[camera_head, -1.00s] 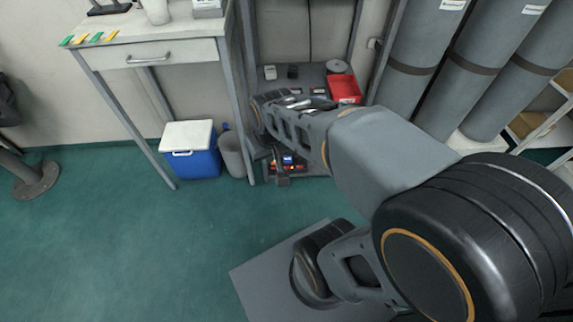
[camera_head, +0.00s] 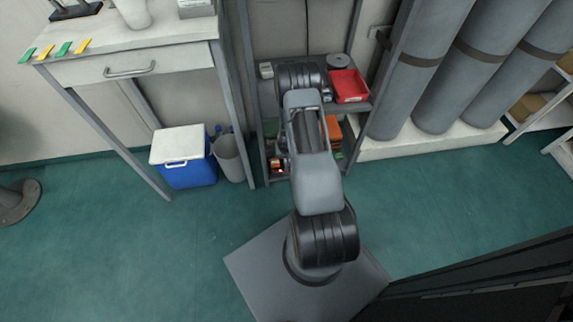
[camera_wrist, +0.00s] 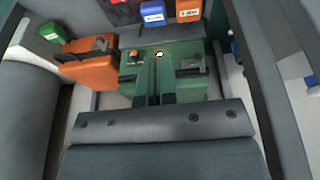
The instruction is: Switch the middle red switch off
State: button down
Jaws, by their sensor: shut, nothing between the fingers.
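No red switch can be made out in either current view, and neither can the air panel. In the wrist view my gripper (camera_wrist: 157,75) points away from the camera, its narrow fingers together and empty in front of a green case (camera_wrist: 190,88). In the head view my arm reaches into the shelf unit (camera_head: 262,110), and the arm hides the gripper there.
Orange cases (camera_wrist: 88,62) stand left of the green one. Blue (camera_wrist: 152,12) and orange (camera_wrist: 188,10) bins are above. A red tray (camera_head: 349,86) is on the shelf. Grey cylinders (camera_head: 480,50) stand right; a blue cooler (camera_head: 186,172) and bin (camera_head: 229,157) stand left.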

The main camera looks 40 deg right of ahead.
jog(key=f, duration=0.2)
jog(key=shift+s+d+f, duration=0.2)
jog(key=shift+d+f, duration=0.1)
jog(key=shift+d, duration=0.05)
jog(key=b+x, duration=0.1)
jog(key=x, duration=0.3)
jog(key=b+x, duration=0.2)
jog(key=x, duration=0.2)
jog(key=s+b+x, duration=0.1)
jog(key=b+x, duration=0.1)
jog(key=x, duration=0.2)
jog(key=shift+f, duration=0.3)
jog(key=shift+d+f+b, duration=0.15)
jog(key=shift+f+b, duration=0.45)
jog(key=shift+f, duration=0.1)
